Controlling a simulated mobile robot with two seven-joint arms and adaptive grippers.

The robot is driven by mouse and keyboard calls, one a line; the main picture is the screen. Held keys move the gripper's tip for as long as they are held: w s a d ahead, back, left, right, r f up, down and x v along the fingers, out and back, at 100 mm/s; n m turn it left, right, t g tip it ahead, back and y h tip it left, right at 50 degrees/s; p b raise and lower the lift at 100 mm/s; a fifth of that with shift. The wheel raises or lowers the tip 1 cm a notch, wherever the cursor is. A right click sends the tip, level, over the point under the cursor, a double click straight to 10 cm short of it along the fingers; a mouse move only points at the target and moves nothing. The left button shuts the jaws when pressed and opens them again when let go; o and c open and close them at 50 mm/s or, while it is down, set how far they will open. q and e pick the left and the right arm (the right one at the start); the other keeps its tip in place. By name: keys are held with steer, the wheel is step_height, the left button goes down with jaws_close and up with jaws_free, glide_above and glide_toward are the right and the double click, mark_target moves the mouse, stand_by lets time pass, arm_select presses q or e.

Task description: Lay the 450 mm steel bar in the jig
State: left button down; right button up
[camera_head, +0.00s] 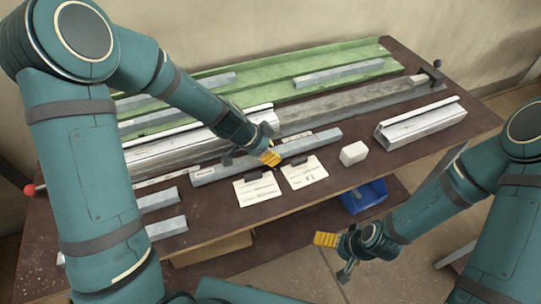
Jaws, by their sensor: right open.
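A long grey bar (315,141) lies slantwise near the middle of the bench, and looks the longest of the loose bars. Its length marking cannot be read. My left gripper (262,153) is right over this bar and hides part of it; whether its fingers are open or touch the bar cannot be told. A long grey channel (345,108) with a dark clamp (436,73) at its right end runs behind, and seems to be the jig. My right gripper (337,255) is open and empty, in front of the bench over the floor.
A green channel (300,89) at the back carries short grey bars (345,72). Two short bars (158,200) lie at the front left. A silver profile (420,121), a white block (354,153) and two paper cards (304,171) are on the bench. A blue bin (363,196) sits below.

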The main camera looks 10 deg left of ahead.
arm_select(q)
steer(key=shift+f, duration=0.2)
steer(key=shift+f, duration=0.1)
steer(key=c, duration=1.1)
jaws_free()
steer(key=shift+f, duration=0.1)
steer(key=shift+c, duration=0.2)
steer(key=o, duration=0.3)
